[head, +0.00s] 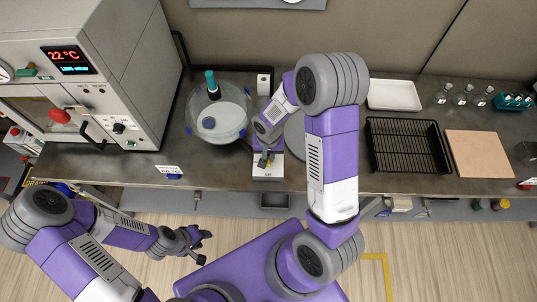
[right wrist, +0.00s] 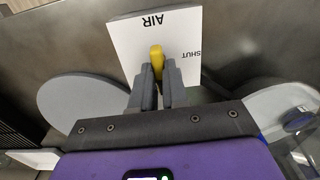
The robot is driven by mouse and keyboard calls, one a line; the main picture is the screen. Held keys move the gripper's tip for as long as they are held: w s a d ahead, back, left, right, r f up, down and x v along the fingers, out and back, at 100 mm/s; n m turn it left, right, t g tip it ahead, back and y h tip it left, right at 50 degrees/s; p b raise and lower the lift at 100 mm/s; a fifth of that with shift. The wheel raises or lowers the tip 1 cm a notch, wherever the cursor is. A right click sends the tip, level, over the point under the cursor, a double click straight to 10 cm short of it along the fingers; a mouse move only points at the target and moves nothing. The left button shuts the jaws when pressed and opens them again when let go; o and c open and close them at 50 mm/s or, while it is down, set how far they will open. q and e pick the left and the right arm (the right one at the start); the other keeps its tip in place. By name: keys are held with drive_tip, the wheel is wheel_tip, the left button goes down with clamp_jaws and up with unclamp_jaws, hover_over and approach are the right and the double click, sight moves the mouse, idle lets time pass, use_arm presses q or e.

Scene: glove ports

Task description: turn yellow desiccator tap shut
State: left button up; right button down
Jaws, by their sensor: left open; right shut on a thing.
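The yellow tap (right wrist: 157,58) stands on a white plate (right wrist: 185,35) lettered AIR and SHUT in the right wrist view. The tap's visible end points toward AIR, with SHUT off to its right. My right gripper (right wrist: 157,88) is shut on the tap, one finger on each side. In the head view the white plate (head: 268,175) is at the table's front edge, under my right gripper (head: 263,160), which mostly hides the tap. My left gripper (head: 203,246) is open and empty, in front of the table over the floor.
A round glass desiccator (head: 232,125) stands left of the plate, beside a grey oven (head: 110,50). Right of my right arm are a black wire rack (head: 405,145), a white tray (head: 394,95) and a tan board (head: 480,158). A small labelled sign (head: 169,170) stands at the front edge.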

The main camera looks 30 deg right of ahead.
drive_tip(key=n, duration=0.4)
drive_tip(key=shift+b, duration=0.4)
drive_tip(key=n, duration=0.4)
drive_tip(key=shift+n, duration=0.3)
drive_tip(key=n, duration=0.4)
drive_tip(key=shift+n, duration=0.3)
drive_tip(key=n, duration=0.4)
drive_tip(key=shift+p, duration=0.3)
drive_tip(key=shift+n, duration=0.3)
drive_tip(key=c, duration=1.1)
unclamp_jaws()
drive_tip(key=shift+c, duration=0.2)
drive_tip(key=shift+r, duration=0.1)
